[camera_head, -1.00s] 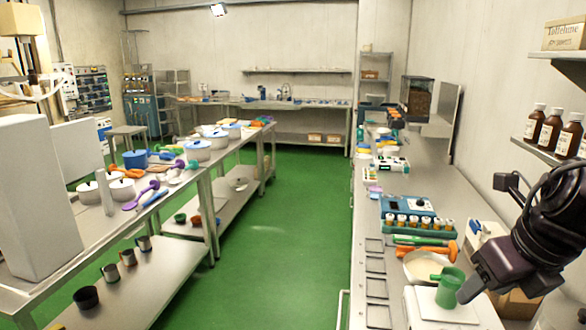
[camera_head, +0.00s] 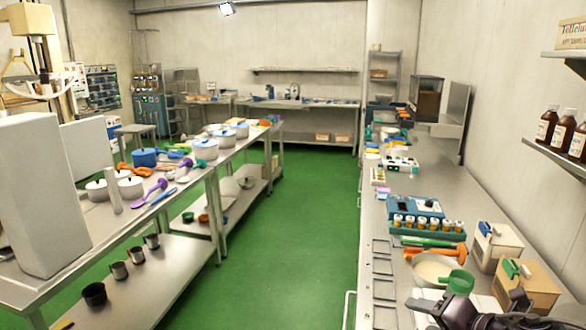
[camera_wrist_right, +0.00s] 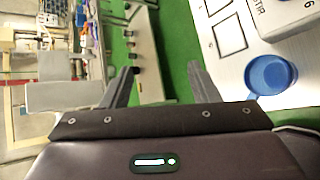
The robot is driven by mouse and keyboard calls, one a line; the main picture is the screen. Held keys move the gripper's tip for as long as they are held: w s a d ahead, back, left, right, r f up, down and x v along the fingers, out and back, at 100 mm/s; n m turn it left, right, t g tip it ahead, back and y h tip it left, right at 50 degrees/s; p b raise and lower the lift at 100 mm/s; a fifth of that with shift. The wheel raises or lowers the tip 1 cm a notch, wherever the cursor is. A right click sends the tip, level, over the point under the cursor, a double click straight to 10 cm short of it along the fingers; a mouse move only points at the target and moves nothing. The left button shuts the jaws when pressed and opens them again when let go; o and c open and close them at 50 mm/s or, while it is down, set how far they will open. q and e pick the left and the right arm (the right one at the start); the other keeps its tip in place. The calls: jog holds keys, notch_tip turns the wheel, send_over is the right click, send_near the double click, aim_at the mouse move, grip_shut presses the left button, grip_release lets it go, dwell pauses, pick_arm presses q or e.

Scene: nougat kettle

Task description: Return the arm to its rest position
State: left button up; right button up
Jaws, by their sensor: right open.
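My right gripper (camera_head: 440,308) is at the bottom right of the head view, low in the picture in front of the green cup (camera_head: 458,283). In the right wrist view its two dark fingers (camera_wrist_right: 165,84) are spread apart with nothing between them. The green cup stands near the bowl, apart from any visible grip. A blue round cup (camera_wrist_right: 270,76) shows right of the fingers in the wrist view; I cannot tell if it is the same cup. My left gripper is not in view.
The right bench holds a bowl of pale contents (camera_head: 432,270), a blue vial rack (camera_head: 430,232), cardboard boxes (camera_head: 527,287) and flat metal frames (camera_head: 383,268). Shelved brown bottles (camera_head: 562,132) are at far right. A green floor aisle (camera_head: 290,250) lies clear between the benches.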

jog(key=s+a+f+m+g+h, duration=0.2)
jog(key=s+a+f+m+g, duration=0.1)
jog(key=s+f+m, duration=0.8)
jog(key=s+a+f+m+g+h, duration=0.3)
jog(key=s+f+m, duration=0.35)
jog(key=m, duration=0.85)
notch_tip(320, 180, down, 36)
jog(key=s+f+g+b, duration=0.1)
jog(key=s+g+b, duration=0.1)
jog(key=b, duration=0.6)
jog(key=s+d+f+b, duration=0.2)
jog(key=s+f+b, duration=0.1)
jog(key=s+f, duration=0.7)
jog(key=s+d+f+g+b, duration=0.1)
jog(key=s+f+b, duration=0.3)
jog(key=s+f, duration=0.6)
notch_tip(320, 180, down, 6)
jog(key=shift+s+d+f+n+g, duration=0.2)
jog(key=shift+d+n+g, duration=0.1)
jog(key=shift+d, duration=0.45)
